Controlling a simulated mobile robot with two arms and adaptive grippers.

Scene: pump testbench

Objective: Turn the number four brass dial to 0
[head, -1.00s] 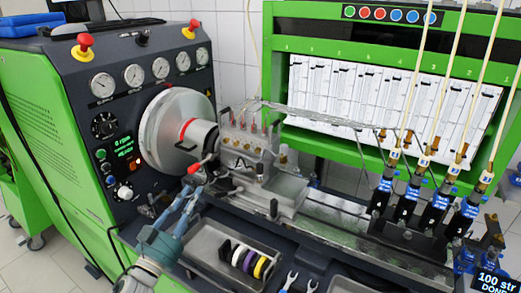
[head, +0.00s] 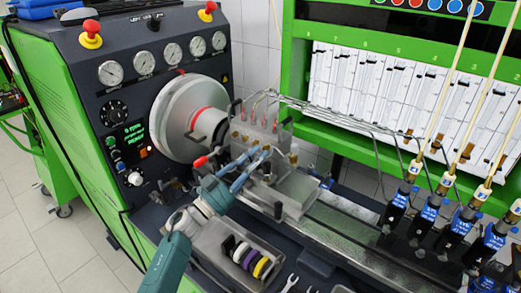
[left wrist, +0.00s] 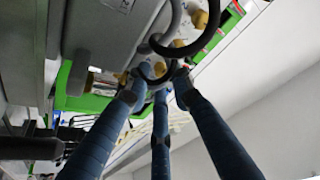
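The grey pump block (head: 262,133) stands beside the large round drive wheel, with a row of small brass dials (head: 237,136) on its front face. My left gripper (head: 261,153) is at this face, its fingertips close to the dials and hiding part of the row. In the left wrist view its three fingers (left wrist: 159,88) are spread around a small brass dial (left wrist: 160,68); I cannot tell whether they touch it. Another brass dial (left wrist: 200,19) shows farther up. My right gripper is not in view.
Black hoses (left wrist: 176,40) loop close to my fingertips in the wrist view. A red-tipped lever (head: 200,161) is left of the gripper. A tray with several coloured rings (head: 250,258) lies below, and injectors (head: 430,215) stand at the right.

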